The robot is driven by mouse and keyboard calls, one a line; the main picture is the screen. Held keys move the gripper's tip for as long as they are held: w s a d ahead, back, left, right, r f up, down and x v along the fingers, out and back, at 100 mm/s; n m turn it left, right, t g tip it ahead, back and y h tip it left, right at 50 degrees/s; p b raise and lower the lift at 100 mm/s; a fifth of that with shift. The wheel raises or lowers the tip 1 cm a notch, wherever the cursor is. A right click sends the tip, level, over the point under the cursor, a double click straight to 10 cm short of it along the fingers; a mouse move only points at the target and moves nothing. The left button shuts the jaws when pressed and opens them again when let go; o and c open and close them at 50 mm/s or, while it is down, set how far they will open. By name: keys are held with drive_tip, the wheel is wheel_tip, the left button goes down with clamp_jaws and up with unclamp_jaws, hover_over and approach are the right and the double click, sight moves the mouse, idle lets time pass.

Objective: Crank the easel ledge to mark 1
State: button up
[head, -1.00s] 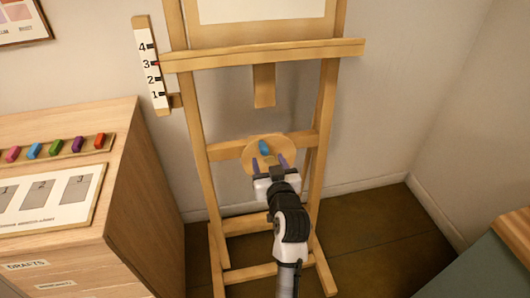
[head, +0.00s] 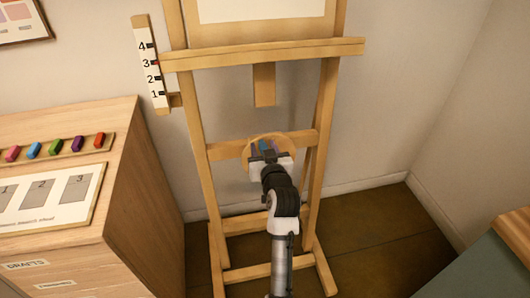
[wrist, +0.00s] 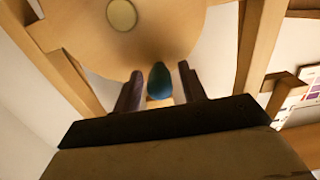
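The wooden easel holds a ledge (head: 270,52) across its front. The ledge's left end is beside mark 3 on the white scale (head: 152,65), which reads 1 to 4 from bottom to top. The round wooden crank disc (head: 280,137) sits on the lower crossbar, and its blue handle (head: 264,146) is partly hidden by my gripper (head: 267,154). In the wrist view the blue-green handle (wrist: 160,80) stands between the two dark fingers of my gripper (wrist: 162,88), with a visible gap on each side. The fingers are open.
A wooden cabinet (head: 150,190) stands at the left, with several coloured pigment sticks in a tray (head: 98,143) and a numbered card (head: 45,215) on top. A teal-topped surface (head: 490,265) is at the lower right. The floor right of the easel is clear.

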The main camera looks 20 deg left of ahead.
sight(283, 143)
drive_tip(key=c, duration=0.7)
drive_tip(key=shift+w+d+b, duration=0.2)
drive_tip(key=shift+w+d, duration=0.35)
drive_tip(key=shift+d, duration=0.25)
drive_tip(key=shift+w+d+b, duration=0.2)
drive_tip(key=shift+w+d, duration=0.35)
drive_tip(key=shift+d, duration=0.25)
drive_tip(key=shift+w+d+f+b, duration=0.4)
drive_tip(key=shift+d+f+b, duration=0.2)
drive_tip(key=shift+d+b, duration=0.3)
drive_tip(key=shift+w+d+f+b, duration=0.3)
drive_tip(key=shift+w+d, duration=0.1)
drive_tip(key=shift+d, duration=0.1)
drive_tip(key=shift+r, duration=0.1)
drive_tip(key=shift+a, duration=0.1)
